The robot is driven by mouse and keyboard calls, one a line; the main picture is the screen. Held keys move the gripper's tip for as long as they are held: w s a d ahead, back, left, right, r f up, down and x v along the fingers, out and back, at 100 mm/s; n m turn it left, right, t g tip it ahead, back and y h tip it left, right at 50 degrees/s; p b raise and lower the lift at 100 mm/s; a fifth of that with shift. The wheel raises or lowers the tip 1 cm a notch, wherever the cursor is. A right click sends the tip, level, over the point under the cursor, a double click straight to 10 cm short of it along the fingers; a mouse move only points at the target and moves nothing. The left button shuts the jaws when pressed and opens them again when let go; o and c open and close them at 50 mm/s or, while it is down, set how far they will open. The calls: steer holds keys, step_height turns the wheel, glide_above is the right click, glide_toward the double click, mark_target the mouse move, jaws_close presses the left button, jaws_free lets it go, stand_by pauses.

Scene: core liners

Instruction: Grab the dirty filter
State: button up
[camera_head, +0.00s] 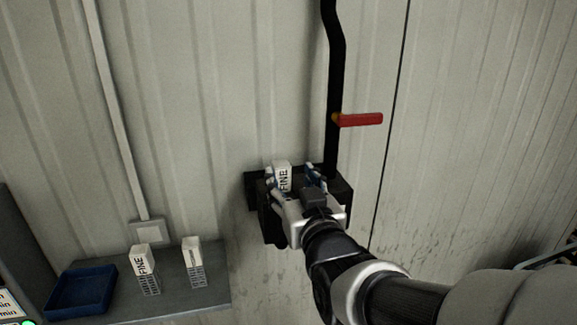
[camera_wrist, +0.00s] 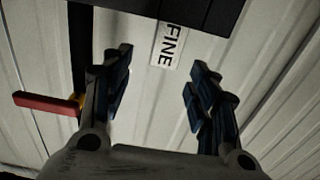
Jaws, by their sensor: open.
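A white filter labelled FINE (camera_head: 281,174) sits at the black housing (camera_head: 253,184) on the wall. In the wrist view the filter (camera_wrist: 167,46) projects from the dark housing (camera_wrist: 200,12), its label in sight. My gripper (camera_head: 293,178) is at the housing, its two blue-black fingers spread. In the wrist view the gripper (camera_wrist: 160,75) is open and empty, and the filter lies ahead of the gap between the fingertips, apart from both. I cannot see dirt on the filter. My gripper hides part of the housing.
A black pipe (camera_head: 333,95) with a red valve handle (camera_head: 360,120) rises above the housing. A grey shelf (camera_head: 215,292) at lower left holds a second FINE filter (camera_head: 144,266), another white filter (camera_head: 193,260) and a blue tray (camera_head: 82,290).

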mark_target(283, 168)
steer(key=shift+x, duration=0.8)
steer(key=shift+w+a+r+p, duration=0.2)
steer(key=shift+w+a+p, duration=0.1)
steer(key=shift+w+p, duration=0.15)
steer(key=p+x, duration=0.1)
steer(key=x, duration=0.3)
steer(key=shift+a+f, duration=0.1)
steer(key=shift+a, duration=0.05)
jaws_close()
